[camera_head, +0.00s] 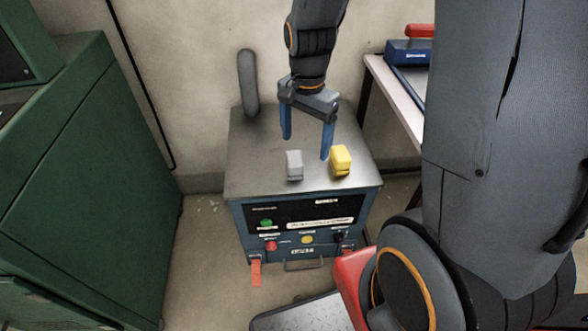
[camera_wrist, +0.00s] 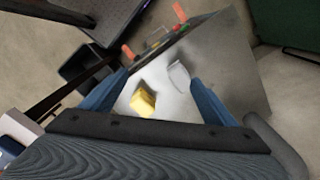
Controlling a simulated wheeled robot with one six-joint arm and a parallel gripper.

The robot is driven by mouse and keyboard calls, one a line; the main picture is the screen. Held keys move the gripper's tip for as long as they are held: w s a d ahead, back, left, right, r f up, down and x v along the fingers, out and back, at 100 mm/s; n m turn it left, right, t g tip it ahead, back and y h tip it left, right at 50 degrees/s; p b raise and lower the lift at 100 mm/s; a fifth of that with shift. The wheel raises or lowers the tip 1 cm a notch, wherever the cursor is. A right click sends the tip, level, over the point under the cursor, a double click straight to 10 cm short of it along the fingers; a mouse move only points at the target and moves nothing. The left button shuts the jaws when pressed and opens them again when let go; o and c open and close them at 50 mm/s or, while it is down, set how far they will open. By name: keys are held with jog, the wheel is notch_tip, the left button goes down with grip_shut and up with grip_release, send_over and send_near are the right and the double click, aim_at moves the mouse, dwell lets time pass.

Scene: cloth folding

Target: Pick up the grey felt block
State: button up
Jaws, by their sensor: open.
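The grey felt block (camera_head: 294,165) stands on the metal top of a small cabinet, near its middle. A yellow block (camera_head: 341,160) stands to its right, a short gap apart. My gripper (camera_head: 306,147) is open and empty, its two blue fingers pointing down above the cabinet top. In the head view the grey block shows below and between the fingertips, and the right fingertip is close to the yellow block. In the wrist view the grey block (camera_wrist: 178,76) and the yellow block (camera_wrist: 143,101) both show between the fingers (camera_wrist: 158,86), with the grey one nearer the right finger.
The cabinet top (camera_head: 250,170) is otherwise clear, with a control panel (camera_head: 305,215) on its front. A dark upright post (camera_head: 248,83) rises behind its left rear corner. A green cabinet (camera_head: 95,160) stands left. A table (camera_head: 385,85) with a blue case (camera_head: 408,52) is at right.

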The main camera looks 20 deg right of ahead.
aim_at(295, 157)
jog(key=w+f+m+b, duration=0.1)
jog(key=w+f+m, duration=0.1)
jog(key=f+m, duration=0.1)
jog(key=w+f+m+b, duration=0.1)
jog(key=w+f+m, duration=0.2)
jog(key=w+f+m+b, duration=0.1)
jog(key=w+f+m, duration=0.1)
jog(key=w+f, duration=0.1)
jog(key=shift+w+f+m, duration=0.15)
jog(key=shift+f+m, duration=0.2)
jog(key=shift+m, duration=0.05)
jog(key=shift+f, duration=3.9)
jog(key=c, duration=1.2)
notch_tip(295, 157, up, 10)
jog(key=shift+r, duration=0.1)
